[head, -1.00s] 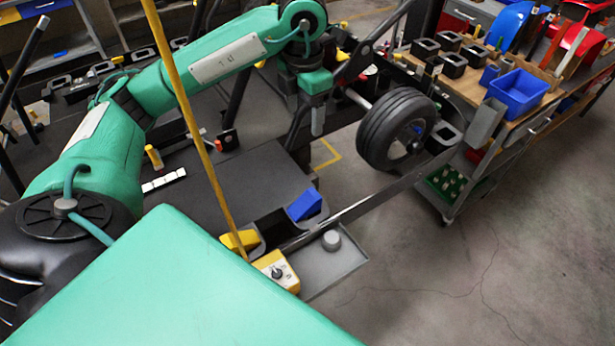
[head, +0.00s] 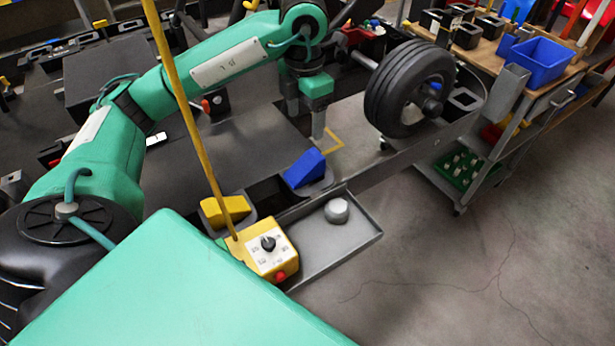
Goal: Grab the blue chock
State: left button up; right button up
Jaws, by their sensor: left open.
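My left gripper (head: 305,122) is open, pointing down, above and behind the blue chock in the picture. It is apart from the chock, and nothing shows between its fingers. A yellow chock (head: 225,211) sits in a similar holder to the left of the blue one. My right gripper is not in view.
A grey tray (head: 345,240) holds a round grey piece. A tyre (head: 408,88) stands to the right of my left gripper. A blue bin (head: 538,62) sits on the cart.

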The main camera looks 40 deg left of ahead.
aim_at(307, 161)
pick_arm(q)
notch_tip(307, 161, down, 10)
jog(key=shift+d+r+p, duration=0.1)
jog(key=shift+r+p, duration=0.15)
jog(key=shift+p, duration=0.05)
notch_tip(307, 161, down, 4)
jog(key=shift+d+f+p, duration=0.15)
jog(key=shift+p, duration=0.4)
jog(key=shift+f, duration=0.35)
jog(key=shift+w, duration=0.1)
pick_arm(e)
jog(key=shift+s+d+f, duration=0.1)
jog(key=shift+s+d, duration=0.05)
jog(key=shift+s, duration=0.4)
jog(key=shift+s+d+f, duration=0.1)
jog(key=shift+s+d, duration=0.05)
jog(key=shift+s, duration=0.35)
pick_arm(q)
jog(key=shift+c, duration=0.4)
jog(key=c, duration=1)
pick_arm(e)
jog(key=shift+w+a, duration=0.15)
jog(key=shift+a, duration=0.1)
